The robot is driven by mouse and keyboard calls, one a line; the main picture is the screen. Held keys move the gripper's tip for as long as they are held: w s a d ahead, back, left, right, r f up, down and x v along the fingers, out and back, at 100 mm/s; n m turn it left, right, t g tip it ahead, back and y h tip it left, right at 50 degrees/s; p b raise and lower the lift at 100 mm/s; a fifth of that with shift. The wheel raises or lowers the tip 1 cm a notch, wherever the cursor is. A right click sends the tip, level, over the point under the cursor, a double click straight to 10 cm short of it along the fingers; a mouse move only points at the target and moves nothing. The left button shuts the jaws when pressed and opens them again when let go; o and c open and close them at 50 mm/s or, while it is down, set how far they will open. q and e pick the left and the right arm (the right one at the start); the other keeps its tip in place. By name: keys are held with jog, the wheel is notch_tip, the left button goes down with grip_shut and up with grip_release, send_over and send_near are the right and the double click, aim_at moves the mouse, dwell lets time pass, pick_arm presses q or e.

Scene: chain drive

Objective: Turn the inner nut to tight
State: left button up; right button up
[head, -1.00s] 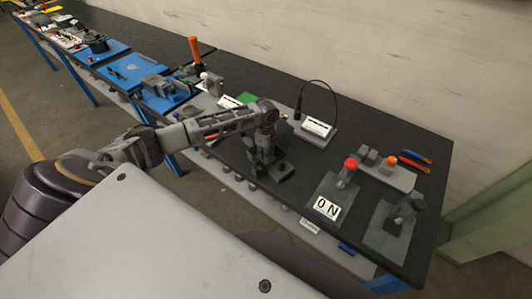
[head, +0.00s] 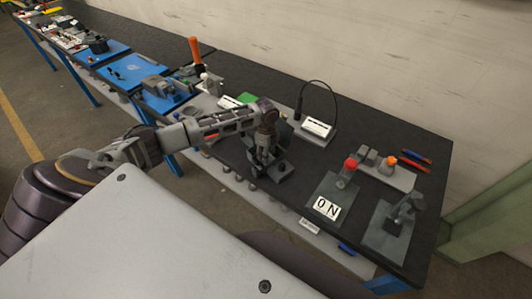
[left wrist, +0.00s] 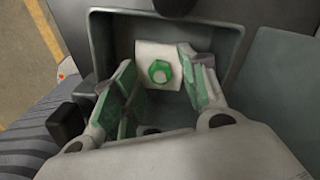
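A green hex nut (left wrist: 160,72) with a pale centre sits on a white plate (left wrist: 149,49) inside a grey recessed housing (left wrist: 105,32). I cannot tell from the markings whether it is the inner nut or how tight it is. My left gripper (left wrist: 155,64) is open, its green-padded fingers on either side of the nut with gaps to it. In the head view my left gripper (head: 264,158) points down over the black bench, and the nut is hidden there. My right gripper is not in view.
To the right on the bench (head: 375,133) stand a red-knobbed device (head: 349,167), a grey plate with a lever (head: 403,212) and an "ON" card (head: 327,208). A label stand with a black cable (head: 318,128) is behind my gripper.

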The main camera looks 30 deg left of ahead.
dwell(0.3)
pick_arm(q)
notch_tip(320, 180, up, 12)
dwell(0.8)
jog(key=shift+w+f, duration=0.1)
